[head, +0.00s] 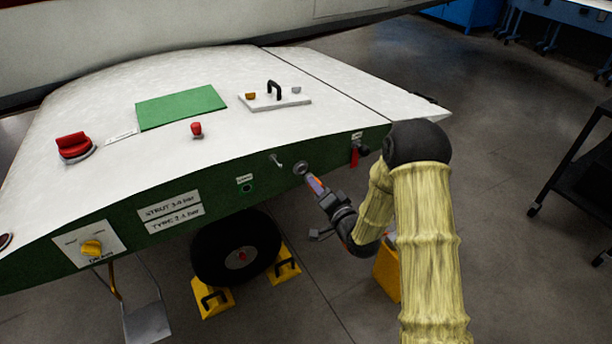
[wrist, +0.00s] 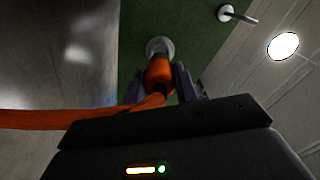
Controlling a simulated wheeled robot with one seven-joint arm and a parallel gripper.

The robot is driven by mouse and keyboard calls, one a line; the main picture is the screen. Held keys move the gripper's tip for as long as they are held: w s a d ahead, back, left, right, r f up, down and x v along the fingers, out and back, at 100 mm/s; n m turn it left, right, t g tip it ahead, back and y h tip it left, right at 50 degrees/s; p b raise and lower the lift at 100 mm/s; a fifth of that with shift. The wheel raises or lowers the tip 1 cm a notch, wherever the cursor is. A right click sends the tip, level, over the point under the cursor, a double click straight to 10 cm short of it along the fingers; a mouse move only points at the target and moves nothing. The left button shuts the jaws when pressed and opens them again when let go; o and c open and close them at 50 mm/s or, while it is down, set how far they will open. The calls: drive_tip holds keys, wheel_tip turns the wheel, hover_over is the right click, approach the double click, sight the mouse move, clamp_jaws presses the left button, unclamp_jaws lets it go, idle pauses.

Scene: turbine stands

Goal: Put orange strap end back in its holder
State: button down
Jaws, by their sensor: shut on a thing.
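My gripper (head: 316,187) is at the green side panel of the white-topped wing, just below and right of a round grey holder (head: 301,168). In the wrist view my gripper (wrist: 160,82) is shut on the orange strap end (wrist: 158,72). The strap trails from between the fingers to the left edge of the picture. The grey holder (wrist: 160,47) is directly beyond the strap end, on the green panel. The strap end lines up with it and overlaps its lower edge in the picture. I cannot tell whether they touch.
A small lever (head: 277,161) is on the panel left of the holder, and a red tag (head: 354,155) hangs to its right. A wheel (head: 238,247) with yellow chocks (head: 212,298) stands below. A dark cart (head: 588,170) is at the right. Open floor lies between.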

drive_tip(key=s+d+f+m+t+h+p, duration=0.1)
drive_tip(key=s+d+f+p, duration=0.15)
drive_tip(key=d+f, duration=0.2)
drive_tip(key=s+d+f+m+h+p, duration=0.1)
drive_tip(key=s+d+f+p, duration=0.15)
drive_tip(key=d+p, duration=0.2)
drive_tip(key=s+d+m+t+h+p, duration=0.2)
drive_tip(key=s+d+m+h+p, duration=0.2)
drive_tip(key=s+d+h+p, duration=0.3)
drive_tip(key=shift+d+r+m+h, duration=0.25)
drive_tip(key=shift+d+m+h, duration=0.2)
drive_tip(key=shift+d, duration=0.25)
